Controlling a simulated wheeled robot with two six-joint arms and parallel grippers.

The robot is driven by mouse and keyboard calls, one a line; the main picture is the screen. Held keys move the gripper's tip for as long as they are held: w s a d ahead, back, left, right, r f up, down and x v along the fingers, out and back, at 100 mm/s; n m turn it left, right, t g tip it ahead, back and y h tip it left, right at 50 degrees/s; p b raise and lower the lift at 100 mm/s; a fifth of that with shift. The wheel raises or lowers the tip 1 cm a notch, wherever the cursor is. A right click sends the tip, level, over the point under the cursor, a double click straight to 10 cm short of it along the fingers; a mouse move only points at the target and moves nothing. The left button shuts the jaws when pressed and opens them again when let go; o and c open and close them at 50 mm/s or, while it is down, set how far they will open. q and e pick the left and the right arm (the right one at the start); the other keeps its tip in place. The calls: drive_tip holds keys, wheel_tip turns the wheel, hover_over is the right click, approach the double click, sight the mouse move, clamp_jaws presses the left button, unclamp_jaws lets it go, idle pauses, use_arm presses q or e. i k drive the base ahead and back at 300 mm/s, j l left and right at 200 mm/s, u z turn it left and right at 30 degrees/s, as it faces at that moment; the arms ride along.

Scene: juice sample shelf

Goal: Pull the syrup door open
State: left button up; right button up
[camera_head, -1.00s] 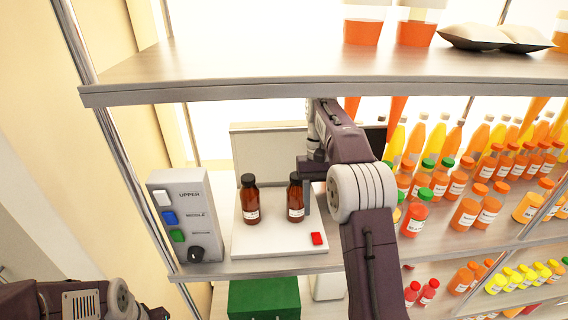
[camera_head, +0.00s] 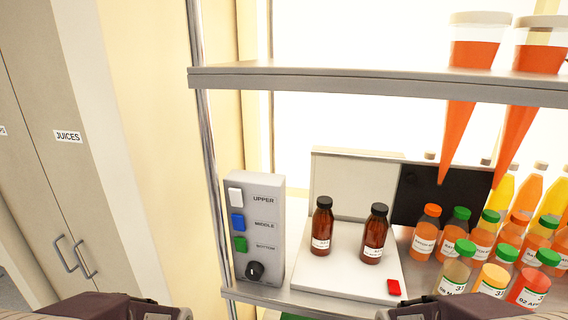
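No door with a syrup label shows in the head view. At the left is a tall beige cabinet with two door leaves; its right leaf (camera_head: 95,165) carries a "JUICES" sign (camera_head: 68,137). A second sign at the left edge is cut off and I cannot read it. Two upright metal handles (camera_head: 75,258) sit side by side low on the leaves, and both leaves look shut. Parts of my arms show along the bottom edge, but the fingers of both grippers are out of view.
A metal shelf (camera_head: 390,88) stands at the right. On it are a button panel (camera_head: 257,225), two brown bottles (camera_head: 322,228) (camera_head: 375,235) on a white base (camera_head: 345,277), and several juice bottles (camera_head: 425,232). A beige wall lies between cabinet and shelf.

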sight(26, 187)
drive_tip(key=u, duration=1.75)
drive_tip(key=i+j, duration=1.35)
drive_tip(key=j+u, duration=0.05)
drive_tip(key=j, duration=0.1)
